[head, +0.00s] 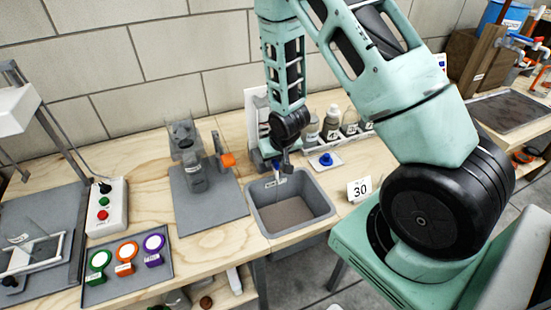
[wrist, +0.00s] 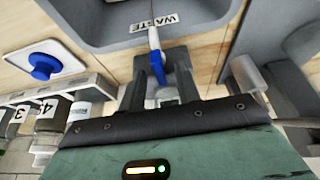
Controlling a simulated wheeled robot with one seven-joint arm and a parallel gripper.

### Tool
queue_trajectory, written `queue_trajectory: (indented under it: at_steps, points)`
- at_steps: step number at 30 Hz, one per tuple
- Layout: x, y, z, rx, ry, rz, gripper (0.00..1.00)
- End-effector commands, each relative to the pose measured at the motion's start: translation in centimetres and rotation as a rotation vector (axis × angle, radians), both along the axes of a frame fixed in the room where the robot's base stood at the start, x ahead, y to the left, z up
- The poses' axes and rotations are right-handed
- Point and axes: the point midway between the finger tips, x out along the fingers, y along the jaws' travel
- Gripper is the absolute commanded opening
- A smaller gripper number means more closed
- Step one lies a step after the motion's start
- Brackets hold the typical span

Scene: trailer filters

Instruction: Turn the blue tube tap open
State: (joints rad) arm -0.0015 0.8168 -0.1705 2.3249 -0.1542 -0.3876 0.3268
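My gripper (head: 286,164) is low over that rim.
The grey basin (head: 257,217) labelled WASTE is set in the wooden bench. A blue knob on a white plate (head: 336,166) and a rack of labelled bottles (head: 349,128) stand to the right. A grey stand (head: 234,203) is to the left. A "30" card (head: 359,189) stands at the right.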

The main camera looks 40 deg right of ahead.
Motion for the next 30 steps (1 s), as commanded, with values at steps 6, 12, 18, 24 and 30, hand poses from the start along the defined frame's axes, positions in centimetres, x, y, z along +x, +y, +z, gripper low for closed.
queue_trajectory:
  at_steps: [6,12,18,24,30]
  points:
    - [-0.1,0.0,0.1,0.001,0.001,-0.001,0.33]
    - [-0.7,0.2,1.8,0.0,-0.002,-0.002,0.33]
    - [-1.9,0.6,5.0,0.0,-0.004,-0.001,0.33]
    - [-3.2,0.9,8.1,0.001,-0.003,-0.001,0.33]
    - [-4.4,1.2,11.3,0.001,-0.004,0.001,0.33]
